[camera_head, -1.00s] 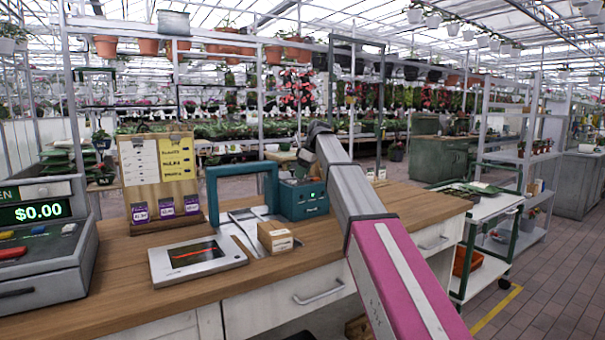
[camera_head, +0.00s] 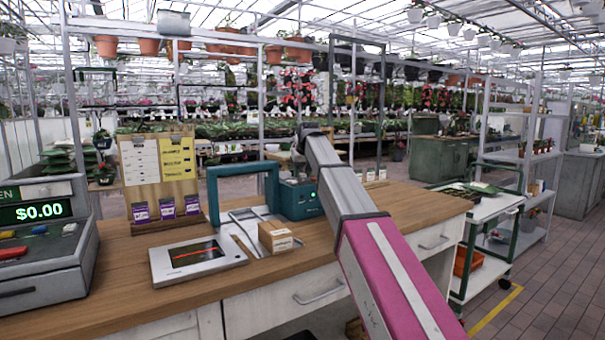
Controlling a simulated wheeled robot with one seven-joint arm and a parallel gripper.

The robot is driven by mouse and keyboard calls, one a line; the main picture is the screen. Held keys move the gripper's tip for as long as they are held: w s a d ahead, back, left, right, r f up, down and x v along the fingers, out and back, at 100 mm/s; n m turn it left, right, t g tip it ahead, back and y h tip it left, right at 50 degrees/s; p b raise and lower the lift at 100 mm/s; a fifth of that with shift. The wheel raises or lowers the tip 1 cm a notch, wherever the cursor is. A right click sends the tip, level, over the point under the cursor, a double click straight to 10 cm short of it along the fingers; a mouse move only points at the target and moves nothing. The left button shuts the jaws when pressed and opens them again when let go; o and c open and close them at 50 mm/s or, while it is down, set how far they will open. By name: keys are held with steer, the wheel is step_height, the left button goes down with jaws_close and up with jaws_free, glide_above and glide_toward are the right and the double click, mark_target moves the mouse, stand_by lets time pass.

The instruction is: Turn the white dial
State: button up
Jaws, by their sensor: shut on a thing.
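A teal box (camera_head: 298,202) with a small lit green light on its front stands on the wooden counter. My arm reaches from the lower right to the top of this box. The dark end of my gripper (camera_head: 298,160) shows only in small part at the box's top, left of my grey arm link. It is shut at the place of the white dial. The fingertips and the dial itself are hidden or too small to make out, so the dial's angle cannot be told.
On the counter (camera_head: 125,275) are a teal-framed stand (camera_head: 212,195), a tablet (camera_head: 197,258), a small cardboard box (camera_head: 275,237) and a sign board (camera_head: 158,170). A cash register (camera_head: 45,245) stands at left.

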steer(key=shift+m+h, duration=0.5)
steer(key=shift+m, duration=0.6)
steer(key=o, duration=0.9)
steer(key=v, duration=1)
steer(key=shift+s+r, duration=0.3)
steer(key=shift+r, duration=0.05)
steer(key=shift+a, duration=0.1)
